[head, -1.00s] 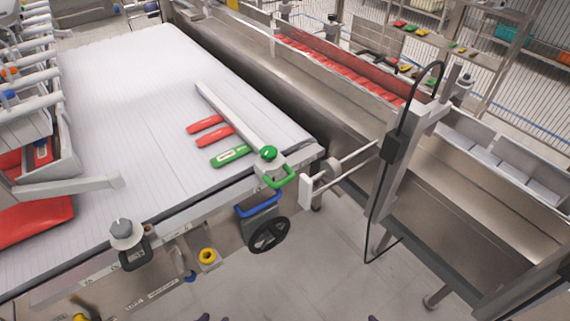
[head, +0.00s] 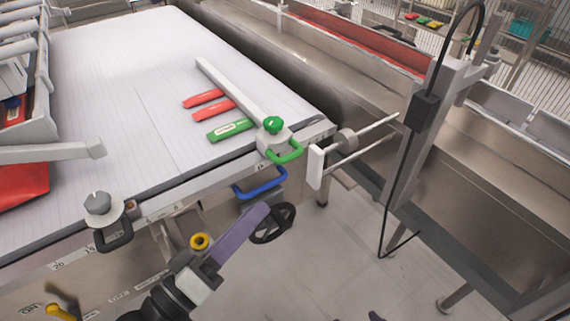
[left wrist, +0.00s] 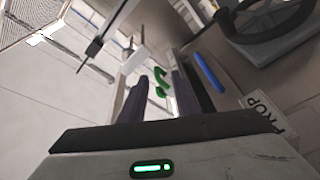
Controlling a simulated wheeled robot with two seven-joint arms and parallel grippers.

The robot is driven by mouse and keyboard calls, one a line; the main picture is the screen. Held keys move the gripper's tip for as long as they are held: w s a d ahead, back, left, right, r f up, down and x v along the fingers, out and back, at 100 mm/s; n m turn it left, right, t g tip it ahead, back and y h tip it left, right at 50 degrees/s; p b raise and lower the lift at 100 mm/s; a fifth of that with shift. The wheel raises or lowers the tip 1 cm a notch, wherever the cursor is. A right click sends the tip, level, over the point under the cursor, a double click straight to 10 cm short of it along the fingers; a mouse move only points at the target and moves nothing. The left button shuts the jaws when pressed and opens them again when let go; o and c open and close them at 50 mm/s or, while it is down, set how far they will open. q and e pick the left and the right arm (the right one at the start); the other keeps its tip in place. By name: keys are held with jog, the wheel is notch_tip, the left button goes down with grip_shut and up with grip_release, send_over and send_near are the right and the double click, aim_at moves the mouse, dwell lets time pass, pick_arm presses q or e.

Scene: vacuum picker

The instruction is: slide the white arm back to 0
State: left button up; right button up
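A long white arm (head: 228,90) lies across the white ribbed bed, with a white block, a green knob (head: 273,125) and a green loop handle (head: 290,153) at its near end, by the bed's right front corner. My left gripper (head: 262,210) has purple fingers. It is in front of the bed, below the green handle and a blue handle (head: 262,186), apart from both. In the left wrist view its fingers are apart and empty, and the green handle (left wrist: 160,82) shows beyond them. A second white arm (head: 50,150) with a grey knob (head: 98,203) is at left. My right gripper is not in view.
A black handwheel (head: 273,223) and a yellow ring (head: 199,241) are close to my left gripper. A white end plate (head: 315,166) on rods and a metal post with a black cable stand at right. Red and green pieces (head: 229,130) lie beside the arm.

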aim_at(285, 161)
pick_arm(q)
jog(key=w+d+r, duration=0.1)
jog(key=w+d, duration=0.2)
jog(key=w, duration=0.2)
jog(key=w+d+r+n+t+p, duration=0.1)
jog(key=w+d+r, duration=0.1)
jog(key=w+d, duration=0.1)
jog(key=shift+w+r, duration=0.3)
jog(key=shift+w, duration=0.6)
jog(key=shift+c, duration=0.4)
grip_shut()
